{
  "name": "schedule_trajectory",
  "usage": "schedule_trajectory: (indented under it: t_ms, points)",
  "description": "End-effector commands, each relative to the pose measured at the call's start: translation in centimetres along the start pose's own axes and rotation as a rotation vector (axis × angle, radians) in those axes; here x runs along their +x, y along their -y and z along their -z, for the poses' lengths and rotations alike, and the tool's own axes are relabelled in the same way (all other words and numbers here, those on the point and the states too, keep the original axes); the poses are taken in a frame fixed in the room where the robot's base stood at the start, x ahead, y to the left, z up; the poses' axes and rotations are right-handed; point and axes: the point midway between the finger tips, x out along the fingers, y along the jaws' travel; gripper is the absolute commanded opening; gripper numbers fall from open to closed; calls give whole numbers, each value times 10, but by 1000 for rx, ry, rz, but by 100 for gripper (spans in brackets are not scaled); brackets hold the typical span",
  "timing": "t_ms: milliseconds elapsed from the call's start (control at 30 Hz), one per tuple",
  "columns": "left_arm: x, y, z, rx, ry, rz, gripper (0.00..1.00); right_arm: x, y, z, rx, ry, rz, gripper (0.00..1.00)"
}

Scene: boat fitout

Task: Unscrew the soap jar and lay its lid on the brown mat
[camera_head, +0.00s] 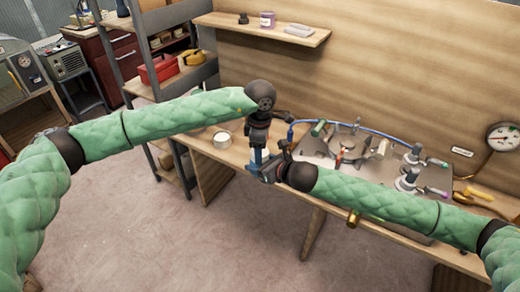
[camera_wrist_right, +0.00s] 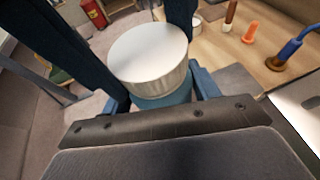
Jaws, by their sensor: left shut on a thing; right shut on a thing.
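The soap jar's pale, ribbed lid (camera_wrist_right: 150,55) is large in the right wrist view, above a blue body (camera_wrist_right: 165,100) that I take for the jar. Any gap between them cannot be made out. My right gripper (camera_head: 266,172) is shut on the jar. My left gripper (camera_head: 259,150) comes down from above and is shut on the lid; its dark fingers stand on either side of it in the wrist view. Both grippers meet in front of the workbench in the head view, where they mostly hide the jar. I cannot make out the brown mat.
Shelves with a red box (camera_head: 158,70) stand behind.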

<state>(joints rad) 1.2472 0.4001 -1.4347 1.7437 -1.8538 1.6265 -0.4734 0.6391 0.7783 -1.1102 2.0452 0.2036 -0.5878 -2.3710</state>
Motion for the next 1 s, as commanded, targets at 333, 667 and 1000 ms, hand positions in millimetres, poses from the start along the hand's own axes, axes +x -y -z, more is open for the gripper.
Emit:
schedule_trajectory:
  t_ms: [333, 667, 1000]
  points:
    - [-2, -2, 1, -367, 2, -4, 26, 0, -3, 0, 0, 1, -5, 0]
    - [-2, -2, 1, -429, 1, -5, 26, 0, -3, 0, 0, 1, -4, 0]
    - [-2, -2, 1, -426, 1, -5, 26, 0, -2, 0, 0, 0, -3, 0]
